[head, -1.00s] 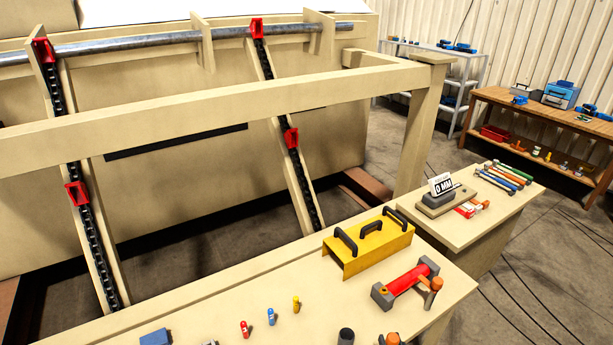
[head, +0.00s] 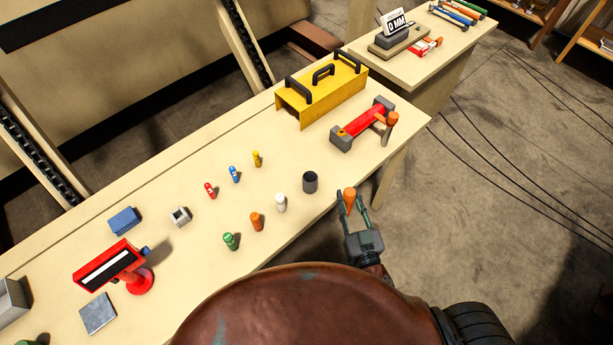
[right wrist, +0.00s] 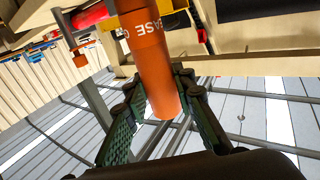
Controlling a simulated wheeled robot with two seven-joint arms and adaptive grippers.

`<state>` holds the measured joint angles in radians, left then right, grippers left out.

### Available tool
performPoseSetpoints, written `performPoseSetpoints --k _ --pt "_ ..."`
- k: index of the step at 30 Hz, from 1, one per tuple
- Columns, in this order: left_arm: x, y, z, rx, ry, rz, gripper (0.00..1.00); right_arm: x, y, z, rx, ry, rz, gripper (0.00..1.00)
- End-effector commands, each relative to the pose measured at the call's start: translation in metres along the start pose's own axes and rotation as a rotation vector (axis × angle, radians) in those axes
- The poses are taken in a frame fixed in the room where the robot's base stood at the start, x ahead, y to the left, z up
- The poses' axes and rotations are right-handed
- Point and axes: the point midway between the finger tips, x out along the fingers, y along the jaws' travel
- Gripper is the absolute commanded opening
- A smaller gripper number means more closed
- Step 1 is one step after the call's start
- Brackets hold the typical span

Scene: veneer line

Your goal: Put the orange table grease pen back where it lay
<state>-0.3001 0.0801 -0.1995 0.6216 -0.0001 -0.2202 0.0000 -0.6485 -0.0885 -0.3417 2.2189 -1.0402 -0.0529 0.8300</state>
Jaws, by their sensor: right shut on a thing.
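My right gripper (head: 353,203) is shut on an orange grease pen (head: 349,196), just off the near edge of the long table (head: 330,160). In the right wrist view the pen (right wrist: 155,65) sits between the two green-padded fingers, with part of a printed word, "EASE", on its side. A second orange pen-like piece (head: 256,221) stands on the table. Near it stand a green (head: 230,241), a white (head: 280,203), a red (head: 210,190), a blue (head: 234,174) and a yellow piece (head: 257,159). My left gripper is out of view.
A dark cup (head: 310,182) stands near the table edge beside my gripper. A red-and-grey tool (head: 362,125) and a yellow tool carrier (head: 335,95) lie farther right. A red stand (head: 115,263), a blue block (head: 124,220) and a small grey holder (head: 180,215) are at left.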

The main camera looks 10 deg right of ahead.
Motion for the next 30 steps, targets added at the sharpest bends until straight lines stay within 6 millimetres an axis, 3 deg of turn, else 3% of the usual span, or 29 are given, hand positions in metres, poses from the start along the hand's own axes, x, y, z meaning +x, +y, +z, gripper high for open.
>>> performPoseSetpoints --k 7,11,24,30 --pt "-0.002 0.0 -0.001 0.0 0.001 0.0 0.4 0.002 -0.001 -0.003 0.001 0.003 -0.004 0.0" --pt "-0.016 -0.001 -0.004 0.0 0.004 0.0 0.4 0.012 -0.009 -0.016 0.009 0.01 -0.03 0.0" --pt "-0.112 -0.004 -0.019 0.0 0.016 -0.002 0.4 0.103 -0.066 -0.103 0.025 0.021 -0.214 0.0" --pt "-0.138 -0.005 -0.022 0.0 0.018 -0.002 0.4 0.135 -0.078 -0.128 0.008 0.009 -0.256 0.0"
